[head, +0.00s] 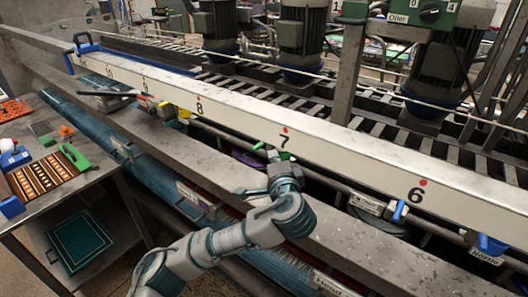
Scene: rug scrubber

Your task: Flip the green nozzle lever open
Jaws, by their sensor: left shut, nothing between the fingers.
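A small green lever (259,145) shows on the pipe below the white beam, just under the number 7. My left gripper (275,156) is right beside it, at the end of my grey and teal arm that reaches in from the bottom. Its fingers are shut with nothing between them. More green shows close to the fingertips, and the gripper hides part of this area. I cannot tell whether the fingers touch the lever or exactly how it is turned. My right gripper is not in view.
The white beam (340,150) runs across above the pipe. Blue levers (398,211) sit further right on the pipe. A grey rail (340,235) lies in front. Motors (440,65) stand behind.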

